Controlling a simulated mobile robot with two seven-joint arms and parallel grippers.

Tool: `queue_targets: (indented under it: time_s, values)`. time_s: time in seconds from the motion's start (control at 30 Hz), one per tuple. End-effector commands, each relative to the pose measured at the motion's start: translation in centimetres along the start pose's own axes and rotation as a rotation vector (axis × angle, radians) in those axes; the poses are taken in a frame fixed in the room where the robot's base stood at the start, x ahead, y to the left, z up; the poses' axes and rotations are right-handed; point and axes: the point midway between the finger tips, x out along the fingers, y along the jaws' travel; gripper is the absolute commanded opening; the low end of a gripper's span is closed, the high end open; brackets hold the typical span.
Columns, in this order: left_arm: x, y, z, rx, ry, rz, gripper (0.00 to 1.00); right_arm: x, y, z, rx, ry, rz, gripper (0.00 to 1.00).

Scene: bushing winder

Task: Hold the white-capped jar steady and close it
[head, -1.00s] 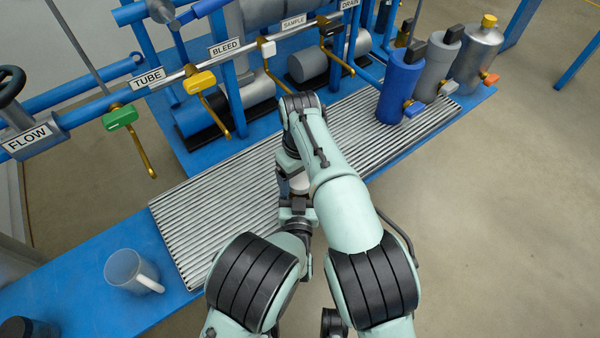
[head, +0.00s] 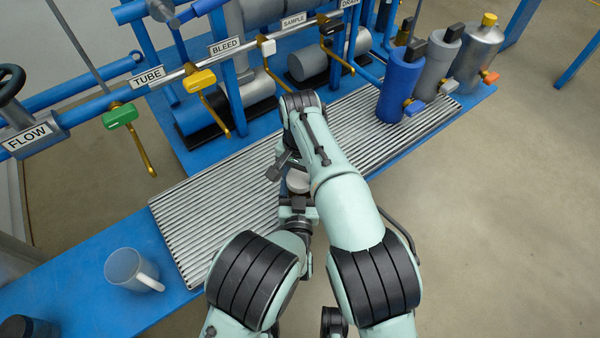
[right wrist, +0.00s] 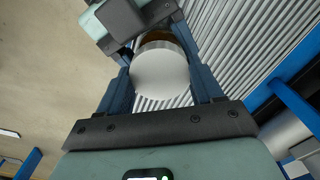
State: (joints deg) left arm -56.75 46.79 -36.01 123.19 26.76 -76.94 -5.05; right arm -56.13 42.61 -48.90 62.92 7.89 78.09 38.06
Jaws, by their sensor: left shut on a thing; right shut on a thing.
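The white-capped jar is between my two grippers above the slatted grating. Its round white cap (right wrist: 160,72) fills the space between the fingers of my right gripper (right wrist: 162,85), which is shut on it. A sliver of brown jar body (right wrist: 155,37) shows beyond the cap. In the head view the cap (head: 299,182) shows just below my right wrist, whose arm hides part of it. My left gripper (head: 297,206) is shut on the jar body from the near side. It also shows at the top of the right wrist view (right wrist: 125,18).
A slatted metal grating (head: 205,215) lies on the blue bench. Blue and grey cylinders (head: 400,85) stand at the back right. Pipes with coloured valve handles (head: 200,82) run along the back.

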Motion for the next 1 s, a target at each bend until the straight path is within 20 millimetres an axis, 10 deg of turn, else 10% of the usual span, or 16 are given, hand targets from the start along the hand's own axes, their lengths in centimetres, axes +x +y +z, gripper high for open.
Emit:
queue_targets:
  time_s: [0.07, 0.1, 0.17, 1.0]
  values:
    - [0.0, 0.0, 0.0, 0.0, 0.0, 0.0, 0.0, 0.0, 0.0, 0.0, -0.003, 0.0, -0.001, 0.29]
    - [0.0, 0.0, 0.0, 0.0, 0.0, 0.0, 0.0, 0.0, 0.0, 0.0, -0.003, 0.0, -0.001, 0.72]
    - [0.0, 0.0, 0.0, 0.0, 0.0, 0.0, 0.0, 0.0, 0.0, 0.0, -0.004, 0.0, -0.001, 0.91]
    - [0.0, 0.0, 0.0, 0.0, 0.0, 0.0, 0.0, -4.5, 0.0, 0.0, -0.006, 0.001, 0.001, 0.91]
